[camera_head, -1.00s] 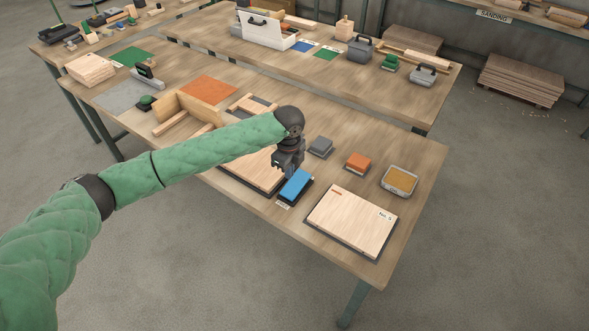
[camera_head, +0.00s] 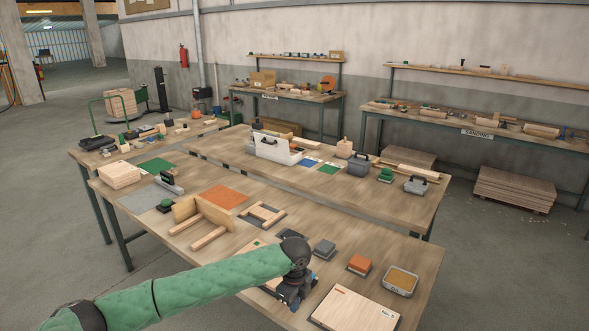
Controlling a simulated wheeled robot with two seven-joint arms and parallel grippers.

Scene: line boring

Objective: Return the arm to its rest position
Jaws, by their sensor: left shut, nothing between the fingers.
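My left arm, in a green quilted sleeve, reaches in from the lower left over the near workbench (camera_head: 140,205). My left gripper (camera_head: 291,300) points down at the bench's front part and is shut and empty. A little blue of the block below shows beside it; most of that block is hidden by the gripper. A pale wooden board (camera_head: 355,310) lies just right of the gripper. My right gripper is not in view.
A grey block (camera_head: 324,248), an orange block (camera_head: 359,264) and a tin (camera_head: 400,281) stand right of the gripper. A wooden frame piece (camera_head: 205,220) and an orange sheet (camera_head: 222,197) lie left of it. A second bench (camera_head: 215,147) stands behind.

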